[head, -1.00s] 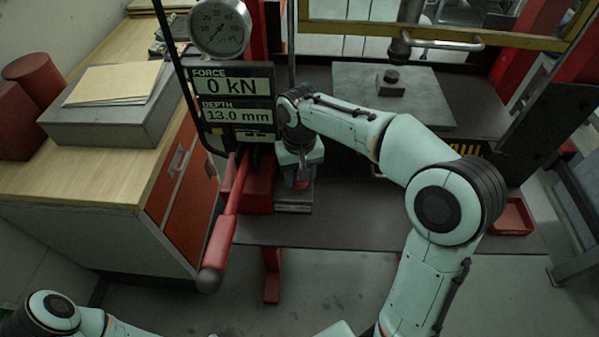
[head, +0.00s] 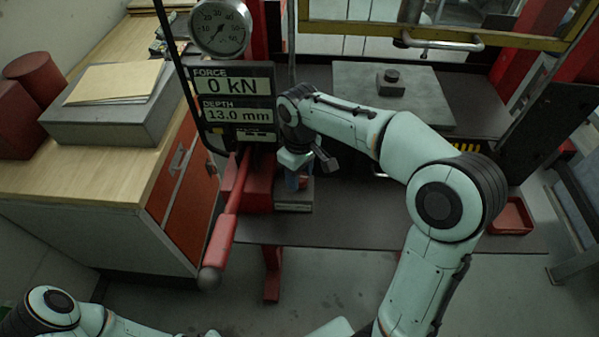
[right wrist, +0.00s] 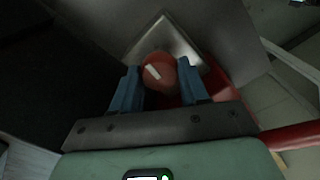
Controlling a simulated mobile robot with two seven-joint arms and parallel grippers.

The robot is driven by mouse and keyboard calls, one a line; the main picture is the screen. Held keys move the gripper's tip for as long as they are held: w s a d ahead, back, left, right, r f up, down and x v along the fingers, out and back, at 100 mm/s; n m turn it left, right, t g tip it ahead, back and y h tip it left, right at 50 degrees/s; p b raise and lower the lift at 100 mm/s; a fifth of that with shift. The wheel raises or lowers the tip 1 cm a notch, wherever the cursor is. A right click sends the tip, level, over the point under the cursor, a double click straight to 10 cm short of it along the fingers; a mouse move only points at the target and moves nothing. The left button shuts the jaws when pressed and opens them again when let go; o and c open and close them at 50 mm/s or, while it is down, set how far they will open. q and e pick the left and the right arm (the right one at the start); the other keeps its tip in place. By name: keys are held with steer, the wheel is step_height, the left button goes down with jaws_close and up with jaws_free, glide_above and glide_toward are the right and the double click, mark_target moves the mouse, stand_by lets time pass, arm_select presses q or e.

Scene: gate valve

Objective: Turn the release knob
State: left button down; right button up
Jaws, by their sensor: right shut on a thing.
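The release knob (right wrist: 158,72) is a round red knob with a white mark on its face, seen in the right wrist view. It sits in front of a pale metal plate (right wrist: 166,35). My right gripper (right wrist: 160,84) has its two blue fingers on either side of the knob and is shut on it. In the head view my right gripper (head: 297,182) points down beside the red press part, and the knob is hidden there by my wrist. My left arm shows at the lower left, but its gripper is out of view.
A display (head: 234,100) reads 0 kN and 13.0 mm, below a round dial gauge (head: 219,27). A long red lever (head: 228,222) slants down left of my right gripper. A wooden-topped cabinet (head: 95,190) stands at left. A grey plate (head: 440,100) lies on the press table.

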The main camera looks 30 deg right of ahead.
mark_target(300, 176)
stand_by(0.4)
steer(key=o, duration=1.1)
steer(key=shift+c, duration=0.2)
step_height(300, 176, up, 14)
steer(key=shift+f, duration=0.25)
